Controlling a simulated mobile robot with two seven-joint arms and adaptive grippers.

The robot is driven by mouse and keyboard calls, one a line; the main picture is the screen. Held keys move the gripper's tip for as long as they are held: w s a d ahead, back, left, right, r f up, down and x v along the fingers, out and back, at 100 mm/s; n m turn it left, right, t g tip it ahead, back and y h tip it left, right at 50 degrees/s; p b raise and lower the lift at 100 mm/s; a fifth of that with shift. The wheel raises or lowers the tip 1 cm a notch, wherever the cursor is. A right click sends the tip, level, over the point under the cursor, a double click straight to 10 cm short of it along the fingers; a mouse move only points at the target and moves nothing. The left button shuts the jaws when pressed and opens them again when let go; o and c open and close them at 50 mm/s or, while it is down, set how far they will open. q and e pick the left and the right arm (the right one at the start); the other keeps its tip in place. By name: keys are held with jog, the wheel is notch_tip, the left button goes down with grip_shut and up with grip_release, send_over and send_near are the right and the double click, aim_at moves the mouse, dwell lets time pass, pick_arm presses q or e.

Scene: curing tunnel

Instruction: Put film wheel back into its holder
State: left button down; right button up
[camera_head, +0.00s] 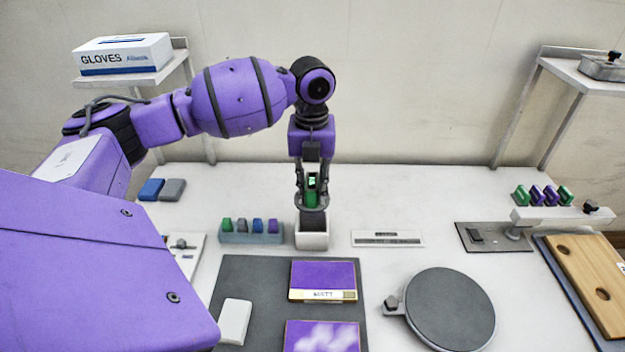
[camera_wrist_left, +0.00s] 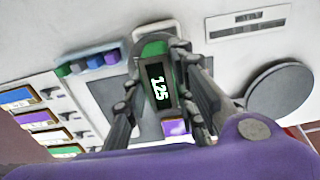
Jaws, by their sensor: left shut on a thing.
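My left gripper (camera_head: 312,196) points straight down and is shut on a green piece with a dark label, which I take to be the film wheel (camera_head: 312,186). A white box-shaped holder (camera_head: 312,241) with a dark grey upper part is directly below the gripper. I cannot tell whether the film wheel touches it. In the left wrist view the holder's white rim (camera_wrist_left: 152,29) shows just behind the wheel. The right gripper is not in view.
A grey-blue rack (camera_head: 250,239) with several coloured blocks stands close to the left of the holder. A flat white strip (camera_head: 388,239) lies to its right. A dark mat (camera_head: 238,283) with purple panels lies in front. A round grey plate (camera_head: 450,308) is at front right.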

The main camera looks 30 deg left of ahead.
aim_at(312, 218)
pick_arm(q)
jog(key=shift+f, duration=1.4)
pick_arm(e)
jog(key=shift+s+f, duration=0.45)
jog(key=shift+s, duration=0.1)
pick_arm(q)
jog(key=shift+f+b, duration=0.6)
jog(key=shift+f, duration=1.3)
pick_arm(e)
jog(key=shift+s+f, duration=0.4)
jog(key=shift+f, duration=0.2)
pick_arm(q)
jog(key=shift+f, duration=0.2)
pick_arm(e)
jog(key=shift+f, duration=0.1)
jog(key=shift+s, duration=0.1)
pick_arm(q)
jog(key=c, duration=1.4)
grip_release()
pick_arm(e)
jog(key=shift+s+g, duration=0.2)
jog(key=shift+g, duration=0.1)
pick_arm(q)
jog(key=shift+o, duration=0.5)
jog(key=o, duration=0.3)
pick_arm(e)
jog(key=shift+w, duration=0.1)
